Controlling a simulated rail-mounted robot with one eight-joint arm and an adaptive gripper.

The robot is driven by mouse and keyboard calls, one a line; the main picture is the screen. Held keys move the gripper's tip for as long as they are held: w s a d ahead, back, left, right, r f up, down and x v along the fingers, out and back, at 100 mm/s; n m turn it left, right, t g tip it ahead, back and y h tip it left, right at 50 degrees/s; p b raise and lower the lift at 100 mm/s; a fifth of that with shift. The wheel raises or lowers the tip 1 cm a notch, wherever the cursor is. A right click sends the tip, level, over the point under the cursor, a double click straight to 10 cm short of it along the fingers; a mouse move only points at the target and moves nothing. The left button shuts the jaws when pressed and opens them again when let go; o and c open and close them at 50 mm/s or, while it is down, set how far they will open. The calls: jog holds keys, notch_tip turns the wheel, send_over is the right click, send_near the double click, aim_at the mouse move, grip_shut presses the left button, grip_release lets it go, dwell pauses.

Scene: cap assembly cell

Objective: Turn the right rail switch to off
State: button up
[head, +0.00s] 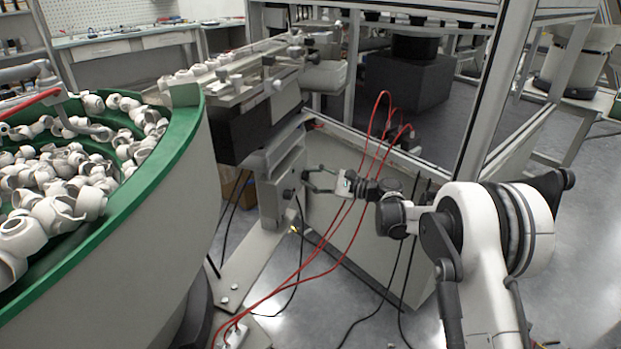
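A small dark round knob (288,193), which looks like the rail switch, sits on the side of the grey support column below the feed rail (235,85). Its on or off position is too small to read. My gripper (306,181) is just right of the knob, pointing left toward the column. Its two dark fingers are spread apart with nothing seen between them. A small gap shows between the fingertips and the knob in this view; I cannot tell the depth. No second switch can be made out clearly.
A green-rimmed bowl (190,130) full of white caps (60,185) stands at the left. Red hoses (352,205) hang across in front of my arm. A framed cell with a pale lower panel (345,240) is behind the gripper. Black cables hang near the column.

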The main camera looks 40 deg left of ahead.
grip_shut()
jog(key=shift+n, duration=0.4)
jog(key=shift+r+n+b, duration=0.1)
jog(key=shift+n+b, duration=0.4)
jog(key=shift+n, duration=3.5)
jog(key=o, duration=0.9)
grip_release()
jog(key=shift+o, duration=0.2)
jog(key=shift+w+d, duration=0.1)
jog(key=shift+d, duration=0.05)
